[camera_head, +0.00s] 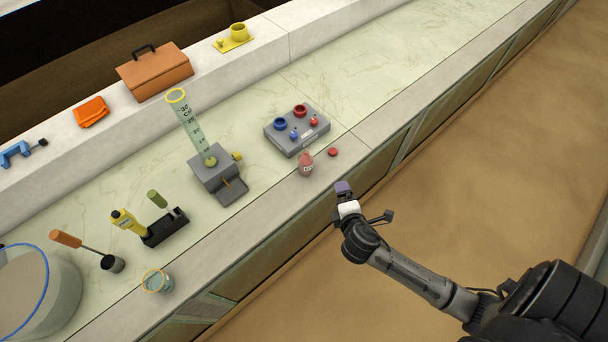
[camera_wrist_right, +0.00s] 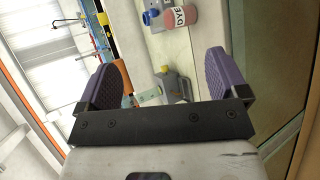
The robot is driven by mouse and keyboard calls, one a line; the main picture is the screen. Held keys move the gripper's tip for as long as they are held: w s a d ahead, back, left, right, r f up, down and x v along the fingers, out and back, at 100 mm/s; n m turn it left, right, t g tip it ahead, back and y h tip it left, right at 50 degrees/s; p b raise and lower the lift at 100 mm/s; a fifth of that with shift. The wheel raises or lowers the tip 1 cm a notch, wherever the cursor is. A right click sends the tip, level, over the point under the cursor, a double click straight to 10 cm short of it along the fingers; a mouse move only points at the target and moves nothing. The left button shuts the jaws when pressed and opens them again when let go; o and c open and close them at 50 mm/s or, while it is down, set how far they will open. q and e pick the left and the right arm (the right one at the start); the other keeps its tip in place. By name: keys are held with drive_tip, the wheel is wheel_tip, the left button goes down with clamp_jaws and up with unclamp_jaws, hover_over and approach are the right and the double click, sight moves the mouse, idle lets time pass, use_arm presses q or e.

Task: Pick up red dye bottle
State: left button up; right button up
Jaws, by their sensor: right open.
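The red dye bottle (camera_head: 306,165) stands upright on the pale ledge near its front edge, with a white label. In the right wrist view the bottle (camera_wrist_right: 180,18) shows at the top, beyond the fingers, with "DYE" on its label. My right gripper (camera_head: 344,190) hangs at the ledge's front edge, to the right of and nearer than the bottle, apart from it. In the wrist view the right gripper (camera_wrist_right: 162,68) has its purple fingers spread with nothing between them. My left gripper is not in view.
A small red disc (camera_head: 332,152) lies right of the bottle. A grey rack (camera_head: 296,137) with red and blue items is just behind it. A measuring cylinder (camera_head: 191,127) on a grey stand (camera_head: 217,178) is to the left. The channel floor beyond the rack is clear.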

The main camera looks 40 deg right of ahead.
drive_tip(key=w+d+f+n+t+b, duration=0.35)
drive_tip(key=w+f+n+b, duration=0.25)
drive_tip(key=f+n+b, duration=0.35)
drive_tip(key=n+t+y+b, duration=0.35)
drive_tip(key=n+b, duration=0.45)
drive_tip(key=n, duration=0.3)
approach(309, 169)
drive_tip(key=w, duration=0.3)
drive_tip(key=w+d, duration=0.1)
drive_tip(key=w, duration=0.3)
drive_tip(key=shift+w+d+f+b, duration=0.1)
drive_tip(key=shift+d+f+b, duration=0.1)
drive_tip(key=shift+b, duration=0.15)
drive_tip(key=shift+w+d+b, duration=0.2)
drive_tip(key=shift+w+b, duration=0.2)
drive_tip(key=shift+w, duration=0.9)
drive_tip(key=shift+w+d+b, duration=0.2)
drive_tip(key=shift+w+b, duration=0.2)
drive_tip(key=shift+w, duration=0.9)
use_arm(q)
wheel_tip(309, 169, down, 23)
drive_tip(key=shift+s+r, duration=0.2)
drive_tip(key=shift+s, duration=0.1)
use_arm(e)
drive_tip(key=shift+c, duration=0.2)
drive_tip(key=c, duration=1)
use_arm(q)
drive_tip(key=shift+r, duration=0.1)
use_arm(e)
drive_tip(key=shift+r, duration=0.1)
